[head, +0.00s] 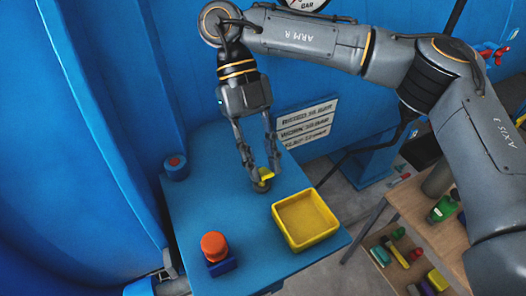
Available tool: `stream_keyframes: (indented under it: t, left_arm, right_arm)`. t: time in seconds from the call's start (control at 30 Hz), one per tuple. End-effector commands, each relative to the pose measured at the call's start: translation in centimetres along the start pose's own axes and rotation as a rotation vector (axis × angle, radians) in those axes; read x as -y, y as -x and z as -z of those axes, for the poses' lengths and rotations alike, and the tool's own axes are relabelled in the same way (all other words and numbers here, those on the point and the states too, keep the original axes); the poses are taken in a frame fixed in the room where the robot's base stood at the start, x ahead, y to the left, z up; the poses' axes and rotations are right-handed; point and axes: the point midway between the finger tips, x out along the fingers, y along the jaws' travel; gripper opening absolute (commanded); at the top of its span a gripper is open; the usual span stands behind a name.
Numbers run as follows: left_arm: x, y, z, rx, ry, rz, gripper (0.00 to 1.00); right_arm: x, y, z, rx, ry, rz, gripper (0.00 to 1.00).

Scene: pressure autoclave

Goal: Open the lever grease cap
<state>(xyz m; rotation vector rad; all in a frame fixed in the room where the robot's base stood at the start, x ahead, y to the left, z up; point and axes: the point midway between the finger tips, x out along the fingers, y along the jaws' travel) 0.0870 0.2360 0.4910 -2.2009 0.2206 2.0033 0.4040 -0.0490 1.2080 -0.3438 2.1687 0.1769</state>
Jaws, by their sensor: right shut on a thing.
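My right gripper (259,170) reaches down from above to the blue table. Its fingers are shut on a small yellow part (267,175) on top of a small dark round fitting (261,186). This looks like the lever grease cap, but the fingers partly hide it and I cannot tell whether its lever is raised. My left gripper is not in view.
A yellow tray (306,220) stands just right of the fitting on the blue table (215,165). An orange-topped knob (214,246) on a blue base is at the front left. A dark cylinder with a red top (175,167) is at the back left. A wooden shelf (420,205) with bottles stands at the right.

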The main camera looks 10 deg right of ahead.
Motion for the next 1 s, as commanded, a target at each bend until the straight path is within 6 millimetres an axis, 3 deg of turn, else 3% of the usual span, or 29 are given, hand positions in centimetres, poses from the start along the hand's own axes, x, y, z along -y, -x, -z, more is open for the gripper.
stream_keyframes:
  t: [0.3,0.33,0.43,0.77,1.0]
  left_arm:
    - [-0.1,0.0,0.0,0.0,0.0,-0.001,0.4]
    - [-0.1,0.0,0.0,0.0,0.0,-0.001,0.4]
    - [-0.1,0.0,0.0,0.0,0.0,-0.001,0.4]
    - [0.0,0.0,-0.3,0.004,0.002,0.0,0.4]
    - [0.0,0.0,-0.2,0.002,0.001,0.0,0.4]
  right_arm:
    - [0.0,0.0,-0.1,0.001,-0.001,-0.001,0.0]
    - [0.0,0.0,-0.1,0.001,-0.001,-0.001,0.26]
    - [0.0,0.0,-0.1,0.001,-0.001,-0.001,0.46]
    - [0.0,0.1,0.0,0.0,-0.001,0.0,0.47]
    - [0.0,2.7,0.0,0.006,-0.005,0.002,0.47]
